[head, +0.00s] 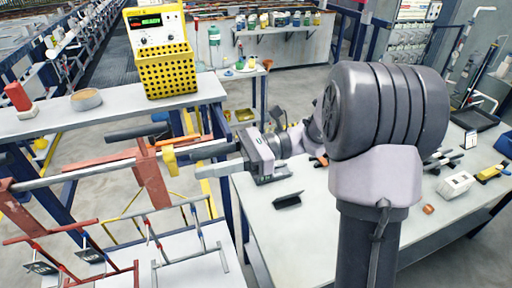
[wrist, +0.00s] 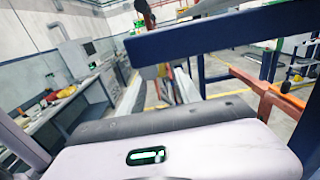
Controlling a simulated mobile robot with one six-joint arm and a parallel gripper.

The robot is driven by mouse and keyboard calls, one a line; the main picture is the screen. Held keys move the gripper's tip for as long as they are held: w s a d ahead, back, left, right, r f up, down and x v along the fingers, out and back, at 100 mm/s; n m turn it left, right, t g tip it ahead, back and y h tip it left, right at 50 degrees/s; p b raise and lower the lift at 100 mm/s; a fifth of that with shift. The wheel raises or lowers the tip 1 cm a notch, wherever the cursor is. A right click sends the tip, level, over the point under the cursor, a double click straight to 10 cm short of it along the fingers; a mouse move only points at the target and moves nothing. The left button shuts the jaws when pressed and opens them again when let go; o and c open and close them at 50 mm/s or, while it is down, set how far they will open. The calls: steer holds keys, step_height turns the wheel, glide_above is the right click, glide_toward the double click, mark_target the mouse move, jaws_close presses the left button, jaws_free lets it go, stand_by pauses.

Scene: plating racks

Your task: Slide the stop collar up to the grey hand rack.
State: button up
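A yellow piece, apparently the stop collar (head: 170,158), sits around the pale horizontal bar (head: 75,172) near its right part in the head view. To its left, a red-brown rack (head: 151,178) hangs on the same bar. A grey wire rack (head: 192,258), perhaps the grey hand rack, stands on the low table; I cannot be sure which rack is meant. My gripper (head: 197,162) points left toward the yellow piece, its two pale fingers apart and apparently empty. In the wrist view the fingers (wrist: 158,92) show a gap, with blurred yellow and red beyond.
A dark blue beam (wrist: 225,28) crosses close above the fingers in the wrist view, with an orange bar (wrist: 268,92) at right. A red wire rack (head: 75,255) stands at lower left. A shelf (head: 110,112) with a yellow meter box (head: 158,50) is behind the bar.

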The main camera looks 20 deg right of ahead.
steer(key=d+p, duration=0.2)
steer(key=d, duration=1.1)
steer(key=shift+s, duration=0.25)
steer(key=s+a+f+n+g+h+b, duration=0.4)
steer(key=s+a+f+n+h+b, duration=0.35)
steer(key=s+a, duration=0.3)
steer(key=s+f+n+t+h+b, duration=0.6)
steer(key=f+t+h+b, duration=0.2)
steer(key=f+t, duration=0.1)
steer(key=shift+d+f, duration=0.2)
steer(key=shift+f, duration=0.55)
steer(key=shift+n+h, duration=0.25)
